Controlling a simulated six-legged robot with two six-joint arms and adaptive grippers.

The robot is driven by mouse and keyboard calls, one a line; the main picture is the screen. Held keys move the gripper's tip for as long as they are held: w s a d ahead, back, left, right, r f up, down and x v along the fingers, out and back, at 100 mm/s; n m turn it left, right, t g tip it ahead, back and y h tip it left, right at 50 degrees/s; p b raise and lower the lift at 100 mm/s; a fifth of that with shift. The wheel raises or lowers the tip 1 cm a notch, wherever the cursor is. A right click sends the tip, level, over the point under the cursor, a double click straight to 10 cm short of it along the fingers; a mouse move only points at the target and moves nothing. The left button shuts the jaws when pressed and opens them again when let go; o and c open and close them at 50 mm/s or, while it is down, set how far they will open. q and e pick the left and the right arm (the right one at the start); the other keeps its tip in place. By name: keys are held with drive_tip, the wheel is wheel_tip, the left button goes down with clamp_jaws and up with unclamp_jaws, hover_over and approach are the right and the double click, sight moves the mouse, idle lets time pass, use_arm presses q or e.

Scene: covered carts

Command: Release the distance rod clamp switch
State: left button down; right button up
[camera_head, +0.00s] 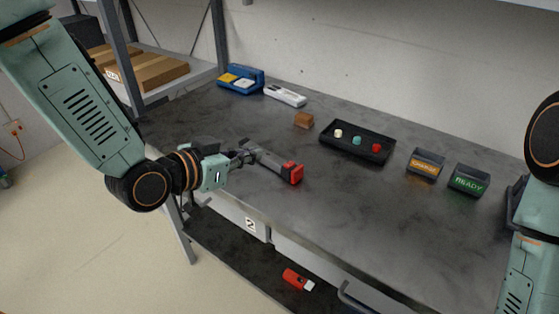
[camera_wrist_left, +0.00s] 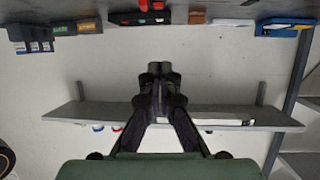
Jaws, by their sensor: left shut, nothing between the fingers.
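A grey bar-shaped device with a red end block (camera_head: 292,173) lies on the dark table near its front edge. It appears to be the rod clamp; I cannot make out a separate switch on it. My left gripper (camera_head: 246,156) is shut and empty, close beside the grey end of the bar; I cannot tell if they touch. In the left wrist view its fingertips (camera_wrist_left: 158,70) meet, with nothing between them. A red part (camera_wrist_left: 150,5) shows at the top edge there. My right arm shows at the right edge, its gripper out of view.
Behind the bar are a brown block (camera_head: 303,119) and a black tray (camera_head: 328,152) with white, teal and red pieces. Two labelled boxes, orange (camera_head: 425,166) and READY (camera_head: 469,181), stand right. Blue (camera_head: 240,77) and white (camera_head: 285,95) devices are at the back left.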

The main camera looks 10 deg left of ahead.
use_arm(q)
hover_over(291, 162)
drive_tip(key=s+a, duration=0.1)
drive_tip(key=s, duration=0.2)
wheel_tip(291, 162, down, 4)
drive_tip(key=shift+s+a+f+b, duration=0.15)
drive_tip(key=shift+f+b, duration=0.2)
drive_tip(key=shift+f, duration=0.25)
drive_tip(key=shift+s+f+b, duration=0.1)
drive_tip(key=shift+f+b, duration=0.2)
drive_tip(key=shift+f, duration=0.3)
drive_tip(key=shift+s+a+f, duration=0.1)
drive_tip(key=shift+a+f, duration=0.3)
drive_tip(key=shift+f, duration=0.2)
drive_tip(key=shift+d, duration=0.25)
drive_tip(key=shift+s+a+f, duration=0.1)
drive_tip(key=shift+f, duration=0.4)
drive_tip(key=shift+s+a, duration=0.1)
drive_tip(key=shift+r, duration=0.15)
